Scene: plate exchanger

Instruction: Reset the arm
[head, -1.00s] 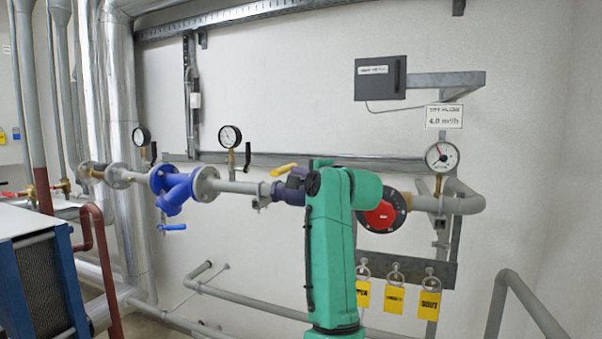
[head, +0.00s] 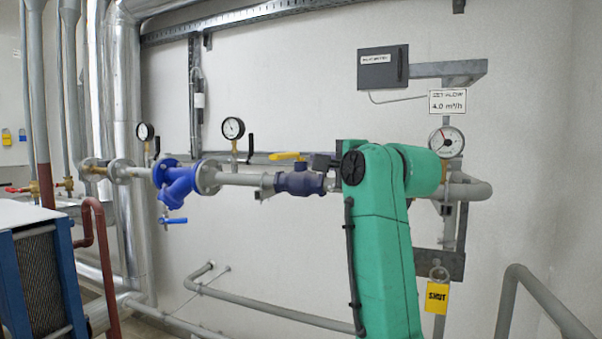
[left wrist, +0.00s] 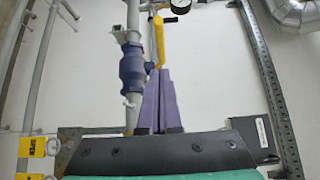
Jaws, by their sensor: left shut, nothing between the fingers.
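My green left arm rises in front of the wall pipe in the head view and hides most of its own gripper there. In the left wrist view the purple fingers of my left gripper (left wrist: 160,72) are together with nothing between them. Their tips point toward the dark blue valve (left wrist: 132,70) and its yellow handle (left wrist: 157,42); I cannot tell whether they touch. The head view shows the same valve (head: 300,183) and yellow handle (head: 287,156), just left of the arm. My right gripper is not in view.
A blue strainer (head: 177,186) and gauges sit along the pipe. A grey rail (head: 540,299) stands at lower right.

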